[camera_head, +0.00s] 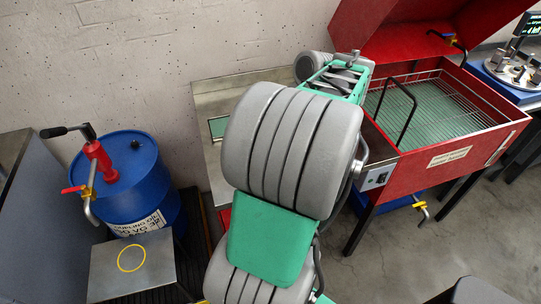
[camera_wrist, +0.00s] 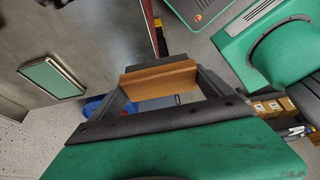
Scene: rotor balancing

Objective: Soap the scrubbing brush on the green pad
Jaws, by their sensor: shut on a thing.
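The scrubbing brush (camera_wrist: 160,80) shows in the wrist view as a brown wooden block. My gripper (camera_wrist: 162,92) is shut on it, with a dark finger at each end. Its bristles cannot be made out. The green pad (camera_wrist: 52,78) lies on a grey metal surface at the left of the wrist view, apart from the brush. In the head view, part of the green pad (camera_head: 217,127) shows on the metal bench, left of my arm. My arm covers part of the bench there and hides the brush.
A red wash tank (camera_head: 440,157) with a raised lid and a wire basket (camera_head: 437,105) stands right of my arm. A blue oil drum (camera_head: 128,180) with a red pump stands at the left. The metal bench (camera_head: 238,98) is against the wall.

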